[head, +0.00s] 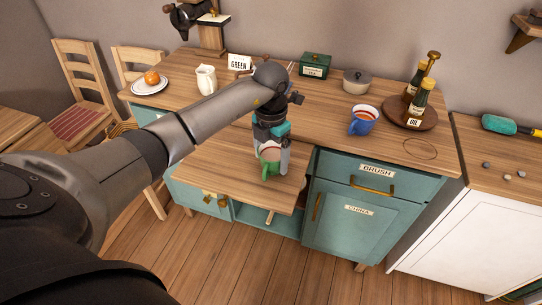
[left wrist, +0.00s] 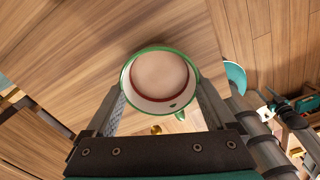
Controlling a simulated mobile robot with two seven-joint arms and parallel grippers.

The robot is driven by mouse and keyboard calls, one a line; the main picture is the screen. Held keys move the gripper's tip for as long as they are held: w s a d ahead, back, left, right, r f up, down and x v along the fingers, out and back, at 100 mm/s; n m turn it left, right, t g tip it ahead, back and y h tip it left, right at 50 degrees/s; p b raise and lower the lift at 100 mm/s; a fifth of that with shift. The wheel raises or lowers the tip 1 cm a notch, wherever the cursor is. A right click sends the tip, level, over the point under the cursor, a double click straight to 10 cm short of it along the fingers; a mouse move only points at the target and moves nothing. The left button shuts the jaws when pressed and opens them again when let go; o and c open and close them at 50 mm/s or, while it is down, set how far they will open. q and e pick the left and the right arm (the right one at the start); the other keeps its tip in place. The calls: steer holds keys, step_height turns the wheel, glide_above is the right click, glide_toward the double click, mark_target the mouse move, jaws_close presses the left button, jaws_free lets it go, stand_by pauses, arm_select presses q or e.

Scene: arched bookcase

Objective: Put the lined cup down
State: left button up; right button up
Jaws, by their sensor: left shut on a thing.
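A green cup (head: 270,168) with a pale inside is at my left gripper (head: 271,155), over the lower wooden leaf in front of the counter. In the left wrist view the cup (left wrist: 160,80) shows from above, with a green rim, a white wall and a dark red-brown line around its inside. My left gripper (left wrist: 160,108) is shut on it, one finger on each side. The cup looks about upright. I cannot tell whether its base touches the leaf (head: 235,165).
A blue cup (head: 362,121) with reddish contents stands on the counter, near a round board with bottles (head: 410,112). A lidded pot (head: 356,81), a green box (head: 315,66) and a white jug (head: 206,78) stand farther back. The leaf around the held cup is clear.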

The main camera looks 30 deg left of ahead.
arm_select(q)
steer(key=o, duration=1.2)
steer(key=shift+f, duration=0.15)
steer(key=shift+r, duration=0.3)
step_height(320, 180, up, 12)
steer(key=p, duration=0.1)
steer(key=shift+p, duration=0.3)
steer(key=shift+f, duration=0.15)
